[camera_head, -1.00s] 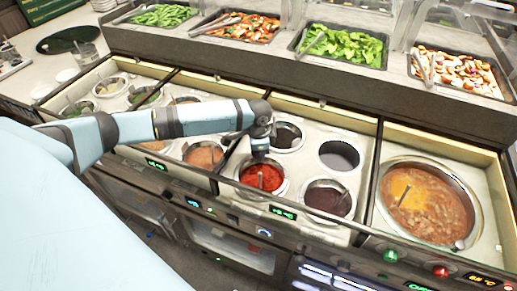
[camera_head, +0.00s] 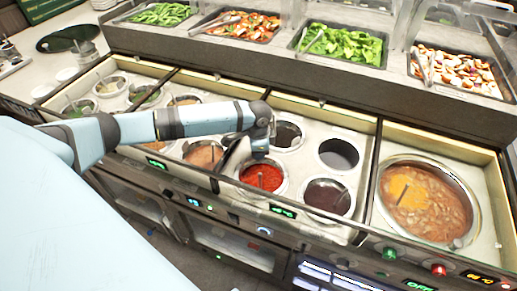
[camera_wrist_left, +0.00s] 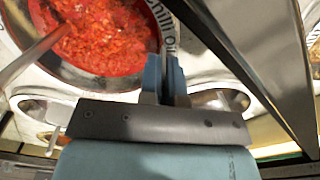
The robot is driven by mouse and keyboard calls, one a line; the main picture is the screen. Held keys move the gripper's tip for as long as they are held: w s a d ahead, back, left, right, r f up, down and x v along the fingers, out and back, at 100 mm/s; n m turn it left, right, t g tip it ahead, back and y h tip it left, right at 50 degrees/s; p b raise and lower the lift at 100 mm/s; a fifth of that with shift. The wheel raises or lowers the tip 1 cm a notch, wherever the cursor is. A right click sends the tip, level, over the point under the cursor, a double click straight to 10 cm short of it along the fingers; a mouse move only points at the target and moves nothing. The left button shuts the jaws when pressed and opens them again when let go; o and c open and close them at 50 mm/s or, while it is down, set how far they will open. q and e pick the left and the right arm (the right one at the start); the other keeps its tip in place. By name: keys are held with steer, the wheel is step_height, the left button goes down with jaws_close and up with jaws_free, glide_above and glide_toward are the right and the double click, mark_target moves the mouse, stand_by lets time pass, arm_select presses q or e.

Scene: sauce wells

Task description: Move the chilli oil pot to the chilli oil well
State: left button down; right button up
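The chilli oil pot (camera_head: 262,179) is round with a metal rim, bright red contents and a spoon. It sits in the middle counter section, front left. It fills the upper left of the left wrist view (camera_wrist_left: 100,40), where the words "Chilli Oil" show on the pale ring beside it. My left gripper (camera_head: 260,152) is at the pot's far rim. In the left wrist view its two blue fingers (camera_wrist_left: 165,75) are close together at the pot's edge, with a thin strip between them that looks like the pot's wall. The fingertips are partly hidden. My right gripper is not in view.
A dark round well (camera_head: 339,155) lies to the right; whether it is empty is unclear. A dark sauce pot (camera_head: 327,196) and another dark opening (camera_head: 287,135) are near. A large soup pot (camera_head: 430,200) is farther right. A metal divider stands close left of the gripper.

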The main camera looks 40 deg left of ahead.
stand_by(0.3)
arm_select(q)
steer(key=c, duration=0.6)
jaws_free()
steer(key=shift+f, duration=0.1)
